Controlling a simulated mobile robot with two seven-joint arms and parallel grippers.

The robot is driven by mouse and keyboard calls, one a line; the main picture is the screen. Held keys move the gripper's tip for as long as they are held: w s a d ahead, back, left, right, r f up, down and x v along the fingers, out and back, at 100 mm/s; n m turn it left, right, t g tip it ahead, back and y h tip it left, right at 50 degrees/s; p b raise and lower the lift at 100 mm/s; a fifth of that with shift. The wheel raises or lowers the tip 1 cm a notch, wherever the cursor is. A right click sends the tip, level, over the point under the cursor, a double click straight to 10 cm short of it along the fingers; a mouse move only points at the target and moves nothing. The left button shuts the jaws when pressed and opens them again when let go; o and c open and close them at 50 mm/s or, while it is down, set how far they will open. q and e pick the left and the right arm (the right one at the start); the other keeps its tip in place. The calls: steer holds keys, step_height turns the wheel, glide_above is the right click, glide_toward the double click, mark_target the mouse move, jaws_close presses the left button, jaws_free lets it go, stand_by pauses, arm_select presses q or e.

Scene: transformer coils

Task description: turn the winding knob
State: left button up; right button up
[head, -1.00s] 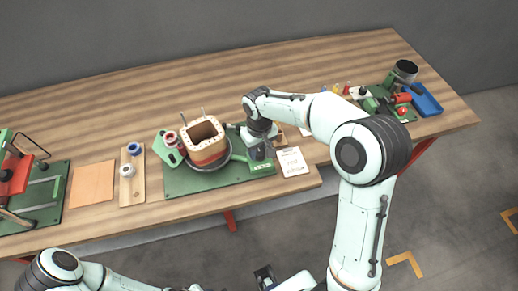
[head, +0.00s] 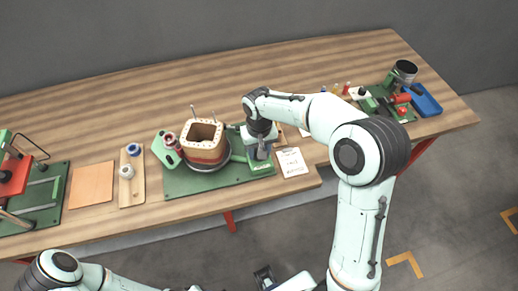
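A winding machine on a green base (head: 225,181) stands mid-table. It carries a coil former (head: 203,140) with a cream top and a copper-coloured body on a dark round plate. The winding knob is not clearly visible; my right gripper (head: 262,153) is at the right end of the machine, pointing down, and covers that spot. Its fingers are small and partly hidden, so I cannot tell if they hold anything. My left arm is low at the left, and a gripper (head: 264,278) shows at the bottom centre, away from the table; its finger state is unclear.
A board with spools (head: 131,182), a tan sheet (head: 91,184) and a red and green press (head: 14,175) are at left. A blue tray (head: 426,101) and a green station are at far right.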

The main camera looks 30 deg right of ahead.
steer(key=o, duration=1.1)
steer(key=shift+c, duration=0.2)
steer(key=shift+r, duration=0.1)
arm_select(q)
steer(key=shift+w+r+p, duration=0.3)
steer(key=shift+r+p, duration=0.15)
steer(key=shift+r, duration=0.1)
steer(key=shift+w+r+p, duration=0.3)
steer(key=shift+r+p, duration=0.1)
steer(key=shift+r, duration=0.1)
arm_select(e)
step_height(320, 180, up, 13)
arm_select(q)
steer(key=shift+s, duration=0.1)
